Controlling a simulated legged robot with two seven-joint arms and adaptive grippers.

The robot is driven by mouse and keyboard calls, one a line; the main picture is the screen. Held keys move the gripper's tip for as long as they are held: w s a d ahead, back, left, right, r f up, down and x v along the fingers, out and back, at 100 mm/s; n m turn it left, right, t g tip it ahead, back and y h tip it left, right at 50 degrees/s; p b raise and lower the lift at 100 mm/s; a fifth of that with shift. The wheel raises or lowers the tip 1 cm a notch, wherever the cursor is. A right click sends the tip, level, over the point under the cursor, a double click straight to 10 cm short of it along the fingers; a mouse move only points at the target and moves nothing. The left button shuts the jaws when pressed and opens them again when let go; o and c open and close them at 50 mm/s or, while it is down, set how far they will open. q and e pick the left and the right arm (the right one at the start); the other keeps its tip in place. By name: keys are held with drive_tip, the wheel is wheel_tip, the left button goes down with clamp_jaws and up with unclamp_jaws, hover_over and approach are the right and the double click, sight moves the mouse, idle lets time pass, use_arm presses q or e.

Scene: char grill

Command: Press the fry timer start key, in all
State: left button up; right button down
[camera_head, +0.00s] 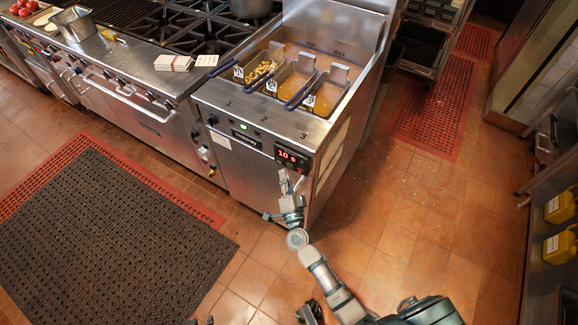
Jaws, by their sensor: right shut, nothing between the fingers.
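The fry timer (292,158) is a small black panel with red lit digits, at the right end of the fryer's front. Its keys are too small to tell apart, so I cannot pick out the start key. My right gripper (285,177) is shut and empty, just below the timer, with its fingertips pointing up at the panel's lower edge. I cannot tell whether they touch it.
The steel fryer (240,180) has several baskets with blue handles; one basket (260,72) holds fries. A burner range (150,100) stands to its left. Dark mat (110,240) and red mat (440,105) lie on the tiles. Open floor (400,220) lies right of the fryer.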

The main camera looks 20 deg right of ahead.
idle(0.3)
drive_tip(key=shift+w+d, duration=0.1)
drive_tip(key=shift+w+d+r, duration=0.1)
drive_tip(key=shift+w+d, duration=0.05)
drive_tip(key=shift+d, duration=0.1)
drive_tip(key=shift+w+d, duration=0.25)
drive_tip(key=shift+d, duration=0.05)
idle(0.7)
drive_tip(key=shift+s+p, duration=0.1)
drive_tip(key=shift+p, duration=0.2)
drive_tip(key=shift+s+a, duration=0.45)
drive_tip(key=shift+a, duration=0.15)
